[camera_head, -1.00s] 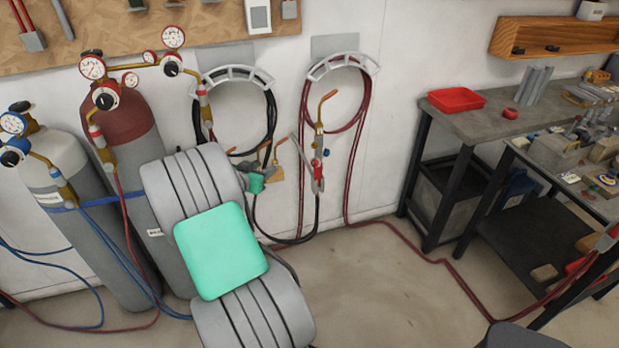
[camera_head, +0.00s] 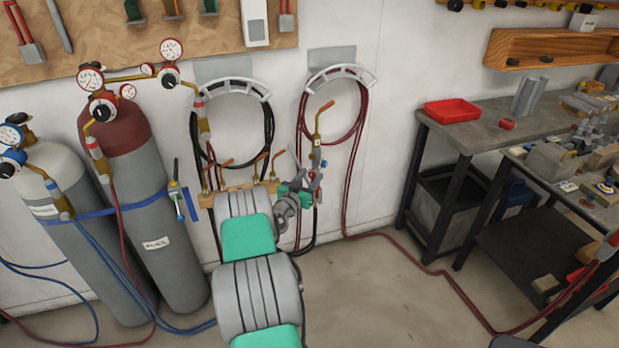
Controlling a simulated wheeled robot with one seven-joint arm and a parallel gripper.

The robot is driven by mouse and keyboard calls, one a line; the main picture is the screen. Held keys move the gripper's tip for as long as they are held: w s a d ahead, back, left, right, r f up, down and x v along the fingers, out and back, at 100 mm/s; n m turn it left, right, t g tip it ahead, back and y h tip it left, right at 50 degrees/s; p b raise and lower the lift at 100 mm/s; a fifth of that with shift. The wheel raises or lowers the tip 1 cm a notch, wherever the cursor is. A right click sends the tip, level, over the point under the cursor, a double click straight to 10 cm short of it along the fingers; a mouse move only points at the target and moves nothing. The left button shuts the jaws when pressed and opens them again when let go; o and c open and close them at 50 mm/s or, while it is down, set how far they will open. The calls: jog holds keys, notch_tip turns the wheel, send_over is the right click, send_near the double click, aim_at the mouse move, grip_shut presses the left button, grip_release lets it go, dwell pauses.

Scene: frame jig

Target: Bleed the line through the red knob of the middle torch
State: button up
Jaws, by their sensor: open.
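A torch with a long copper tip (camera_head: 318,130) hangs upright at the wall below the right hose hanger. Small red and blue spots show at its lower body, too small to tell apart as knobs. More copper torch tips (camera_head: 222,164) rise from a wooden rack (camera_head: 241,193) to its left, partly behind my arm. I cannot tell which torch is the middle one. My gripper (camera_head: 312,184) is at the end of my grey and green arm, beside the lower body of the upright torch. It is open; its fingers are small and overlap the torch, so contact cannot be told.
Two gas cylinders (camera_head: 160,215) with gauges stand at left, held by a blue strap. Coiled hoses hang on two wall hangers (camera_head: 340,75). A red hose (camera_head: 400,240) runs over the floor to a workbench (camera_head: 470,125) with a red tray (camera_head: 451,111).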

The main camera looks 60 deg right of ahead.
jog(key=shift+c, duration=0.4)
grip_shut()
jog(key=shift+f+n+b, duration=0.25)
jog(key=shift+n+b, duration=0.25)
jog(key=shift+b, duration=0.4)
jog(key=shift+n+b, duration=0.4)
jog(key=shift+b, duration=0.15)
jog(key=shift+r+n, duration=0.3)
jog(key=shift+n, duration=0.3)
